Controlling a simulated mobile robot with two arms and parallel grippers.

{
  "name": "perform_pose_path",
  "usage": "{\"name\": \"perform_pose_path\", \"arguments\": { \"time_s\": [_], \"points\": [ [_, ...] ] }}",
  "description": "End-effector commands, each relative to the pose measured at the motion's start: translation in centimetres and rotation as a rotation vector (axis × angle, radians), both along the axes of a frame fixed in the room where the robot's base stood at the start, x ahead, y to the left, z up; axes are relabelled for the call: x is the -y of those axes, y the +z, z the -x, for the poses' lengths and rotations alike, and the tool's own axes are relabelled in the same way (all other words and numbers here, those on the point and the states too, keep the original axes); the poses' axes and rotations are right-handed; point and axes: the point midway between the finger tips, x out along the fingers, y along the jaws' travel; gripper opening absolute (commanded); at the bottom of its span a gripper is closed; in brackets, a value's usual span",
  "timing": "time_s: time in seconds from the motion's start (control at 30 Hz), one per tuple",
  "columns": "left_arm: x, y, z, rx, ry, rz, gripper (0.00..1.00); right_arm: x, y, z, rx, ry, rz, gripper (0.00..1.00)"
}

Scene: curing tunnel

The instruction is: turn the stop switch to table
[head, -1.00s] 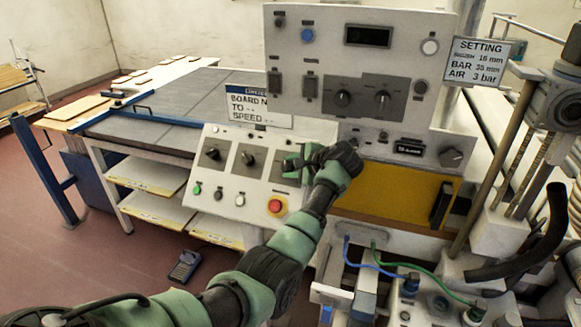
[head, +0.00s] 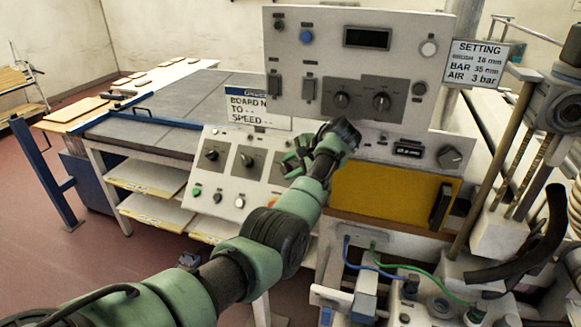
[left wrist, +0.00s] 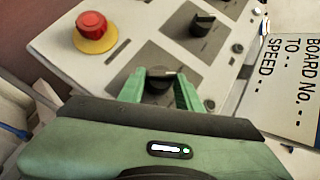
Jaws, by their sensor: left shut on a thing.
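The sloped control panel (head: 222,182) stands left of centre in the head view and carries a row of dark rotary switches. My left gripper (head: 291,165) is at the right end of that row. In the left wrist view its green fingers (left wrist: 160,88) are on both sides of a black rotary switch (left wrist: 158,80), shut on it. A pale pointer line shows on the knob's top, pointing right in that picture. In the head view this switch is hidden behind the gripper. Its lettering is too small to read. My right gripper is not in view.
A red button on a yellow base (left wrist: 93,30) sits close to the held switch. Another rotary switch (left wrist: 203,22) is beside it. The upright panel (head: 350,60) rises behind my wrist. A board sign (head: 258,108) stands above the sloped panel.

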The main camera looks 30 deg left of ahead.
Motion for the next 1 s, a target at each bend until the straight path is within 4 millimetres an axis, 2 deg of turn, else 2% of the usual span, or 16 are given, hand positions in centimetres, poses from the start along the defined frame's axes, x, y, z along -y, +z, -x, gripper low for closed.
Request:
{"name": "perform_pose_path", "arguments": {
  "time_s": [0.13, 0.17, 0.2, 0.23, 0.53, 0.67, 0.77, 0.9, 1.0],
  "points": [
    [0.1, -0.5, 0.2, -0.009, 0.002, 0.006, 0.0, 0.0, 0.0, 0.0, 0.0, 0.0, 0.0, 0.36],
    [0.1, -0.5, 0.2, -0.009, 0.002, 0.006, 0.4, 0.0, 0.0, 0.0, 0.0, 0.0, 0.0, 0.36],
    [0.1, -0.5, 0.2, -0.009, 0.002, 0.005, 0.51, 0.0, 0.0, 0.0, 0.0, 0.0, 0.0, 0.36],
    [0.1, -0.5, 0.2, -0.008, 0.001, 0.006, 0.55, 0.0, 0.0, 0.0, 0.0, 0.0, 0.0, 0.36],
    [0.1, -0.2, 0.1, -0.003, 0.0, 0.002, 0.55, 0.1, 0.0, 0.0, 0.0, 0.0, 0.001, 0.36],
    [0.7, 0.3, 0.1, 0.0, -0.001, 0.0, 0.55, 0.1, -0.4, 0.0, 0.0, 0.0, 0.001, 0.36],
    [1.8, 1.2, 0.3, 0.0, -0.002, 0.001, 0.55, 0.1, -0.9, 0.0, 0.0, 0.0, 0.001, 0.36],
    [4.3, 3.0, 0.8, -0.002, -0.004, 0.003, 0.55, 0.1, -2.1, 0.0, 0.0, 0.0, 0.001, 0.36],
    [6.9, 2.7, 1.3, -0.005, -0.003, 0.003, 0.55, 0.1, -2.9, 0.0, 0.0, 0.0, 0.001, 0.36]
  ]
}}
